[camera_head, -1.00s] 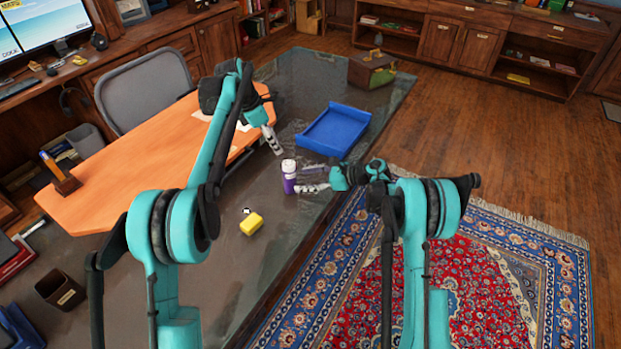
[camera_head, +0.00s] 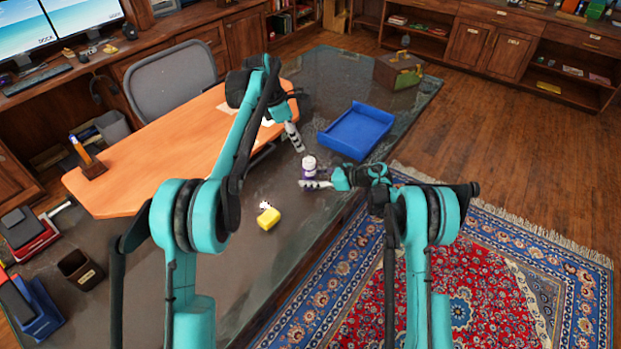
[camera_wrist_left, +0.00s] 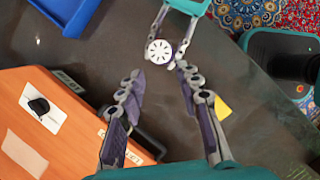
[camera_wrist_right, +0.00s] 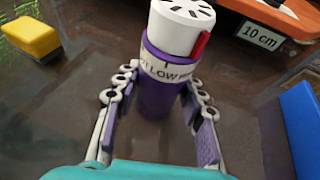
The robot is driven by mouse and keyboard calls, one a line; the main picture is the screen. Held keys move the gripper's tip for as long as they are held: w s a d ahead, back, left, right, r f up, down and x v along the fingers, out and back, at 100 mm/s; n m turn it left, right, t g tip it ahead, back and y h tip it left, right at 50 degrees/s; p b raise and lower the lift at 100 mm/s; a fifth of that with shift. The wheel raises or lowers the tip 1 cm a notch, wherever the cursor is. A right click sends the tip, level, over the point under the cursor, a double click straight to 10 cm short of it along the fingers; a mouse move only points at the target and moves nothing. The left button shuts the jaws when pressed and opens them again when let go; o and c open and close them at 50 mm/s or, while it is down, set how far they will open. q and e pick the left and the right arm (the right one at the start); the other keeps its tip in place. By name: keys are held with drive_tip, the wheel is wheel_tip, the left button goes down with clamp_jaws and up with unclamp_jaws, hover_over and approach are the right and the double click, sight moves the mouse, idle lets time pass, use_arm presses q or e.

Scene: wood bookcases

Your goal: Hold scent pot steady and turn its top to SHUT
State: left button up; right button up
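The scent pot (camera_head: 309,167) stands upright on the dark glossy desk; it has a purple body and a white slotted top (camera_wrist_right: 181,22). A red tab (camera_wrist_right: 200,46) shows on the top's side and a partly hidden printed label runs round the body. My right gripper (camera_wrist_right: 161,78) is open, with one finger on either side of the purple body. I see no firm grip. My left gripper (camera_wrist_left: 160,70) is open and empty, above the desk and a short way from the pot. The left wrist view shows the white top (camera_wrist_left: 159,51) beyond its fingertips.
A blue tray (camera_head: 357,131) lies behind and right of the pot. A yellow block (camera_head: 269,219) lies at the front left. An orange wooden board (camera_head: 150,165) is on the left. The desk's edge is close on the right, above a patterned rug (camera_head: 470,275).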

use_arm(q)
drive_tip(key=o, duration=0.5)
drive_tip(key=shift+o, duration=0.2)
drive_tip(key=shift+w+f, duration=0.15)
drive_tip(key=shift+f, duration=0.1)
drive_tip(key=n+t+h, duration=0.5)
drive_tip(key=t+h, duration=0.5)
approach(304, 164)
drive_tip(key=x, duration=1.2)
drive_tip(key=c, duration=1.2)
